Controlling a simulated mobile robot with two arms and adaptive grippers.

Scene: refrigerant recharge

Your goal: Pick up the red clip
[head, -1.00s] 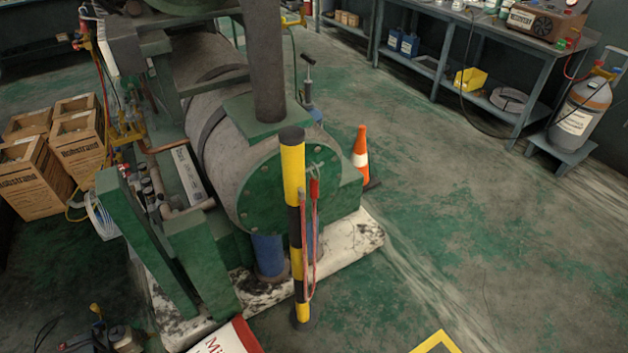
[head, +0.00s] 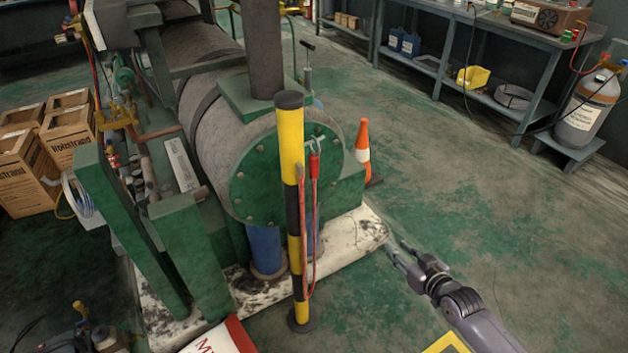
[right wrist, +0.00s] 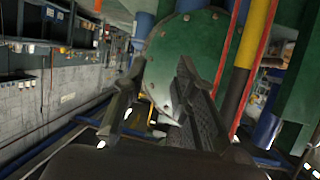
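The red clip (head: 314,166) hangs near the top of a yellow and black striped post (head: 291,150), in front of the green round end plate of a large tank. A red cable (head: 314,230) hangs down from it along the post. My right gripper (head: 397,252) is to the right of the post and lower in the picture, apart from the clip. Its two fingers are spread and empty. In the right wrist view the fingers show apart, with the striped post (right wrist: 241,75) and red cable (right wrist: 262,45) beyond them on the right. My left gripper is not in view.
The green tank (head: 245,150) stands on a pale stained base behind the post. An orange cone (head: 362,150) stands to its right.

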